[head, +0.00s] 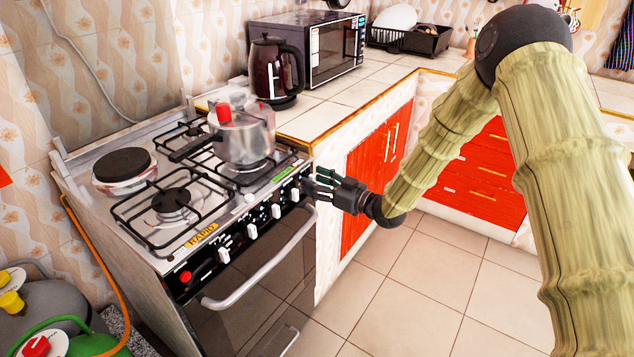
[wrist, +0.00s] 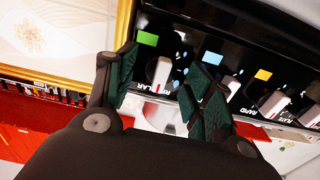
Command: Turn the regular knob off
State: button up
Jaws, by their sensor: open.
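The stove's front panel carries a row of white knobs. In the wrist view, one white knob (wrist: 161,73) lies between my gripper's (wrist: 163,85) two green-padded fingers, with gaps on both sides. The lettering beside it is partly hidden and seems to end in "LAR", fitting the regular knob. The knob appears roughly upright in that view. In the head view my gripper (head: 319,184) is at the right end of the panel, close to the rightmost knob (head: 294,196). My gripper is open and holds nothing. Contact with the knob cannot be told.
Other knobs include one by a "RAPID" label (wrist: 232,85). The oven handle (head: 262,268) juts out below the panel. A pot (head: 247,140) with a red-topped handle stands on a burner. A red cabinet (head: 377,170) is at the right; the floor (head: 425,290) is clear.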

jog(key=v, duration=1.2)
jog(key=s+d+f+m+g+h+p, duration=0.35)
jog(key=s+f+m+h+p, duration=0.45)
jog(key=s+f, duration=1)
jog(key=s+d+f+m+g+h+p, duration=0.1)
jog(key=s+d+g+h, duration=0.1)
jog(key=s, duration=0.7)
jog(key=s+d+f+m+g+h+p, duration=0.1)
jog(key=s+d+f+g+h, duration=0.1)
jog(key=s, duration=0.8)
jog(key=s+d+f+m+g+h+p, duration=0.1)
jog(key=s+d+g+h+p, duration=0.1)
jog(key=s, duration=0.8)
jog(key=shift+d+f+g+h, duration=0.3)
jog(key=shift+d+g+h, duration=0.15)
jog(key=shift+d, duration=0.65)
